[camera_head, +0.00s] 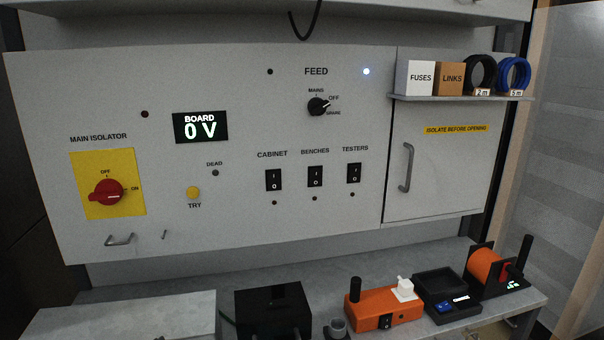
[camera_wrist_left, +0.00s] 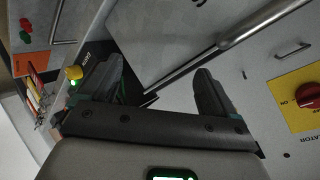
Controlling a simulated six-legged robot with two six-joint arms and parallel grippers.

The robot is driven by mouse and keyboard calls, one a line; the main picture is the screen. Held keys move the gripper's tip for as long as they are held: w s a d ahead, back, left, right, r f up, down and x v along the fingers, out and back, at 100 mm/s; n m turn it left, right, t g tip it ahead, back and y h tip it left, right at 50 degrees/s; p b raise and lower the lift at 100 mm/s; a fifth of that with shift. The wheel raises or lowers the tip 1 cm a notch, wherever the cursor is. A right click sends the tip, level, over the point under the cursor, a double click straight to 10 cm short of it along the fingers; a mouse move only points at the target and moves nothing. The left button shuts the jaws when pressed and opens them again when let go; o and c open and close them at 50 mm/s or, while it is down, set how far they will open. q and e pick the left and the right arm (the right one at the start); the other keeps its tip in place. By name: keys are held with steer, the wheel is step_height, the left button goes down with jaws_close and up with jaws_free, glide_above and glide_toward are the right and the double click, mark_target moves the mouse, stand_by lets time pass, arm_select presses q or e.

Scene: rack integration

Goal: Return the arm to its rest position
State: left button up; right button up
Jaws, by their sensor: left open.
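My left gripper (camera_wrist_left: 165,88) shows only in the left wrist view. Its two dark fingers stand apart, with nothing visible between them. A grey panel face and a metal bar handle (camera_wrist_left: 262,22) lie beyond the fingers. The red main isolator knob (camera_wrist_left: 310,93) on its yellow plate is at the right edge of that view, apart from the fingers. In the head view the main isolator (camera_head: 109,192) has its white mark to the right, on the ON side. Neither gripper shows in the head view.
The board display (camera_head: 200,127) reads 0 V. A shelf (camera_head: 460,97) holds boxes and cable coils above a closed cabinet door (camera_head: 440,150). The bench (camera_head: 150,313) carries a black box (camera_head: 272,312), an orange unit (camera_head: 372,308) and an orange reel (camera_head: 486,266).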

arm_select(q)
steer(key=s+d+f+n+g+h, duration=0.1)
steer(key=s+d+f+n+g, duration=0.15)
steer(key=f, duration=0.35)
steer(key=s+d+f+n+g+h, duration=0.1)
steer(key=s+d+f+g, duration=0.15)
steer(key=f, duration=0.45)
steer(key=s+d+f+n+g+h, duration=0.1)
steer(key=s+d+f+n+g, duration=0.2)
steer(key=s+f, duration=0.4)
steer(key=s+d+f+n+g+h, duration=0.1)
steer(key=s+d+f+n+g, duration=0.2)
steer(key=s+d+f+n, duration=0.2)
steer(key=s+d+f, duration=0.1)
steer(key=s+f, duration=0.2)
steer(key=s, duration=0.3)
steer(key=shift+s, duration=0.2)
